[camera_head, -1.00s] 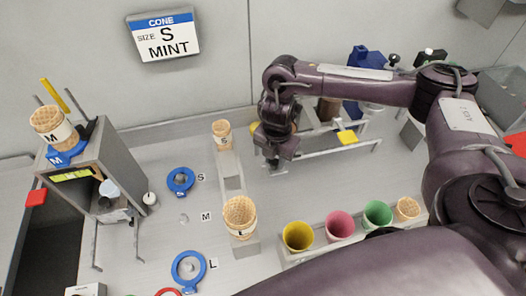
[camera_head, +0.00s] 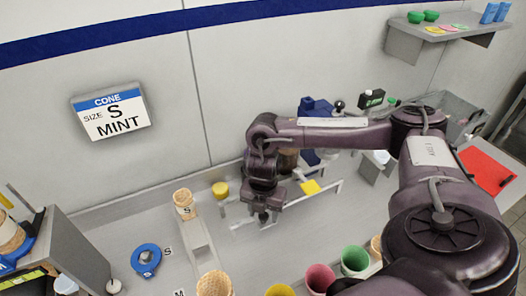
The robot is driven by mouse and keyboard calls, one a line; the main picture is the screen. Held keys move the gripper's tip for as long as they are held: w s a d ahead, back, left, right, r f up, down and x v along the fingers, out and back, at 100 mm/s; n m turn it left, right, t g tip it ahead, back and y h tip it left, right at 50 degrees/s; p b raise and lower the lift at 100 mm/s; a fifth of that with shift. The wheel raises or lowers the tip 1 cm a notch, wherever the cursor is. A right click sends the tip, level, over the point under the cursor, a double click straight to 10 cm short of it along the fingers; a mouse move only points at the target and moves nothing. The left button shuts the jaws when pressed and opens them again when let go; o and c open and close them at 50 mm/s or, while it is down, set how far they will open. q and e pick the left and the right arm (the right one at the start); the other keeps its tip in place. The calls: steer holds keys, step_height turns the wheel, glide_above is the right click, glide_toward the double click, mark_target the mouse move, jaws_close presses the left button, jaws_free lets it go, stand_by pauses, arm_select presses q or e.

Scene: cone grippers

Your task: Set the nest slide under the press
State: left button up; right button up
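My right gripper (camera_head: 265,218) points down over the near left end of the rail frame (camera_head: 300,203), and its fingertips are too small and dark to tell their gap. A yellow pad (camera_head: 310,187) sits on the frame, right of the gripper. A round yellow knob (camera_head: 220,188) shows left of the gripper. The blue press-like unit (camera_head: 318,110) stands behind my arm, which partly hides it. I cannot tell for sure which part is the nest slide; it may be the rail frame or a part on it. My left gripper is not in view.
A cone marked S (camera_head: 183,203) stands on a long grey block left of the knob. A blue ring (camera_head: 146,260) lies further left. Yellow, pink and green cups (camera_head: 355,260) stand in front. The sign (camera_head: 112,112) reads size S, mint. A wall shelf (camera_head: 450,33) holds small items.

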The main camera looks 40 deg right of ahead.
steer(key=shift+r, duration=0.4)
step_height(320, 180, up, 7)
steer(key=shift+p, duration=1.25)
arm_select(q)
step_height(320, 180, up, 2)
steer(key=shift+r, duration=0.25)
